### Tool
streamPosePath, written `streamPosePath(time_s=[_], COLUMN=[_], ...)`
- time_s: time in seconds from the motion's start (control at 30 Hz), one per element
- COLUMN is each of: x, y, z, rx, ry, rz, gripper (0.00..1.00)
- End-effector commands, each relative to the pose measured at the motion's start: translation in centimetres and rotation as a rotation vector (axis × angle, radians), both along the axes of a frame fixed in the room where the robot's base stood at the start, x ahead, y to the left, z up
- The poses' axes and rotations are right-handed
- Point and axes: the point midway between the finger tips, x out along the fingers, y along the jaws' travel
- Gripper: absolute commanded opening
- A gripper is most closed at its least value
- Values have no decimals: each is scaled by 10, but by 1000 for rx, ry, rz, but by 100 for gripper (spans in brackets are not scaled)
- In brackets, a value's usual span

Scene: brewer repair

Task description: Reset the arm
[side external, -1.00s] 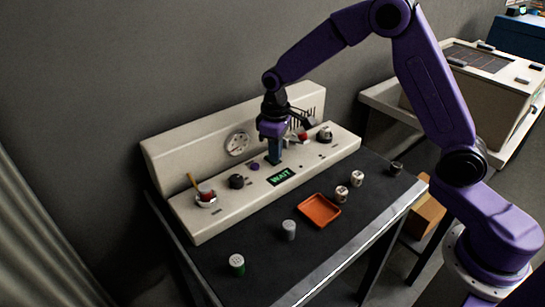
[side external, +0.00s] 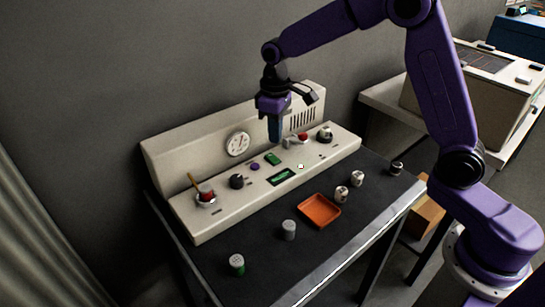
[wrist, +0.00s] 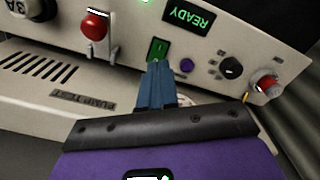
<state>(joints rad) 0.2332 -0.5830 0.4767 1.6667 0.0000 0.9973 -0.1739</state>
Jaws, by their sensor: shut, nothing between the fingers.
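My gripper (side external: 275,140) is shut and empty. It hangs above the cream brewer panel (side external: 225,197), fingers pointing down, just behind and above a green rocker switch (side external: 272,158). The switch also shows in the wrist view (wrist: 158,49), just past the tips of my blue fingers (wrist: 156,66), with a gap that I cannot judge there. The small display (side external: 283,177) is lit green, and in the wrist view the display (wrist: 188,17) reads READY.
A gauge (side external: 237,143) is on the panel's back. Knobs, a red lever (side external: 302,137) and a red-topped part (side external: 206,192) stand along the panel.

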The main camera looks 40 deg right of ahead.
Motion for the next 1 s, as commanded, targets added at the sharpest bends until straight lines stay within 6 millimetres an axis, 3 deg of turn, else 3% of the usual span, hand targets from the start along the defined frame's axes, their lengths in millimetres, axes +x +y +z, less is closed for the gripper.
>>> streamPosePath(time_s=[0.57, 0.77, 1.0], x=[-6, -48, -125], y=[2, 14, 20], z=[10, 22, 35], rx=[0, 3, 7], ry=[-1, -5, -10], rz=[11, 85, 210], gripper=[0, 0, 0])
